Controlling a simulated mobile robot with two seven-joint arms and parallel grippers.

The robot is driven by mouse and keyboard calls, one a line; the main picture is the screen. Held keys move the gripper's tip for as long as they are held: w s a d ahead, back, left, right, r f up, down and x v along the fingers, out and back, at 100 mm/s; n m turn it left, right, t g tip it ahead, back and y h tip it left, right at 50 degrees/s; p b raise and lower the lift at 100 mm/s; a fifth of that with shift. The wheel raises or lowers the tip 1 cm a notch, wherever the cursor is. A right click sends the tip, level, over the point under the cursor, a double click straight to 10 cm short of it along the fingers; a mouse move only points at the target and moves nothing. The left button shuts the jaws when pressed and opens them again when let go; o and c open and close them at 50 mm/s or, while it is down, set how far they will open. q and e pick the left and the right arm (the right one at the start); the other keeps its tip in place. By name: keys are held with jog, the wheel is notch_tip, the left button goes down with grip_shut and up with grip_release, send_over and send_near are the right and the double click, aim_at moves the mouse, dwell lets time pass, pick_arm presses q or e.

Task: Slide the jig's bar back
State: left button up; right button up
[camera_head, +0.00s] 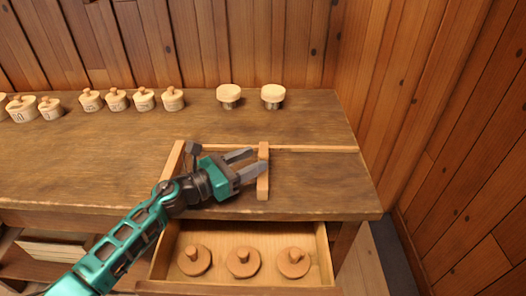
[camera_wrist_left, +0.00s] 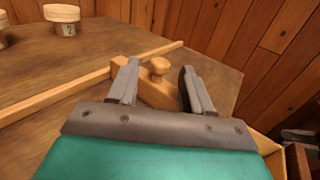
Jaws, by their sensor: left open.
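The jig on the bench has a long thin wooden rail (camera_head: 320,149), a wooden end piece (camera_head: 172,163) at its left, and a short wooden crossbar (camera_head: 263,186) further right. The bar also shows in the left wrist view (camera_wrist_left: 155,95), with a round wooden knob (camera_wrist_left: 159,66) on it. My left gripper (camera_head: 259,160) is open at the bar, its fingers pointing right. In the left wrist view the knob stands between the two open fingers (camera_wrist_left: 160,68), with gaps at its sides. The fingers hide the knob in the head view.
Several lidded wooden pots (camera_head: 117,99) stand in a row at the back left. Two pale round-topped pieces (camera_head: 229,93) stand at the back middle. An open drawer (camera_head: 219,275) below the front edge holds three knobbed wooden discs (camera_head: 243,262). The bench right of the bar is clear.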

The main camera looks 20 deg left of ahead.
aim_at(259, 157)
pick_arm(q)
jog(key=shift+x, duration=2.05)
jog(key=shift+c, duration=0.3)
grip_shut()
